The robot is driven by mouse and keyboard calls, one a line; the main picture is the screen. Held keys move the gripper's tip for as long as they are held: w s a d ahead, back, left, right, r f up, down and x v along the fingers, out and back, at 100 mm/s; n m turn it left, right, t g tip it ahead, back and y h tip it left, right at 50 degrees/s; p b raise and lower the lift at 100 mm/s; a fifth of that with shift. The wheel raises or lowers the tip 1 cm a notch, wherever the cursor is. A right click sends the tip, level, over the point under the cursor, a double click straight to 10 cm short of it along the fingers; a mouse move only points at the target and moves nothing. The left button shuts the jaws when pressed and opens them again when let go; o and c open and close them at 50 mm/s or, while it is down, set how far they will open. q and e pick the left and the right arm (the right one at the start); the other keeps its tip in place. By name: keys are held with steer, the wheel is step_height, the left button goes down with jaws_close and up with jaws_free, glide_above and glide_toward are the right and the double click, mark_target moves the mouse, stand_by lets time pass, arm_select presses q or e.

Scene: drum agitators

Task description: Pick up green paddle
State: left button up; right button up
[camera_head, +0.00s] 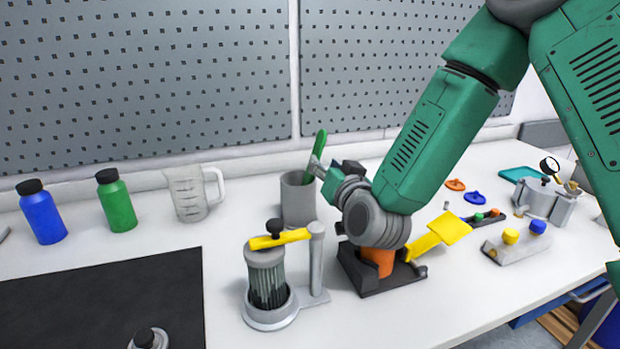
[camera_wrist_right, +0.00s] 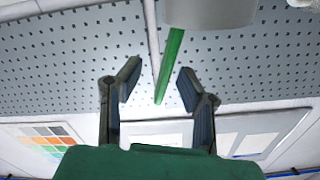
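The green paddle (camera_head: 319,145) stands tilted in a grey cup (camera_head: 297,200), its upper end sticking out above the rim. The paddle also shows in the right wrist view (camera_wrist_right: 171,62), running from the cup (camera_wrist_right: 210,12) at the top edge down between the fingers. My right gripper (camera_head: 318,168) is beside the paddle's upper part, above the cup. In the right wrist view the gripper (camera_wrist_right: 158,88) is open, with one finger on each side of the paddle and gaps to both. The paddle's lower end is hidden in the cup. My left gripper is not in view.
A strainer-like vessel with a yellow lever (camera_head: 280,239) stands in front of the cup. A clear jug (camera_head: 188,194) stands left of it. A black base with an orange part (camera_head: 378,265) and a yellow scoop (camera_head: 450,228) lie below my right arm. A pegboard (camera_head: 150,80) rises behind.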

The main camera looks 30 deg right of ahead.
steer(key=x, duration=0.2)
steer(key=a+x, duration=0.1)
steer(key=x, duration=0.1)
steer(key=shift+w+d, duration=0.1)
steer(key=shift+w, duration=0.25)
steer(key=shift+s, duration=0.1)
steer(key=shift+c, duration=0.8)
steer(key=shift+d, duration=0.1)
jaws_close()
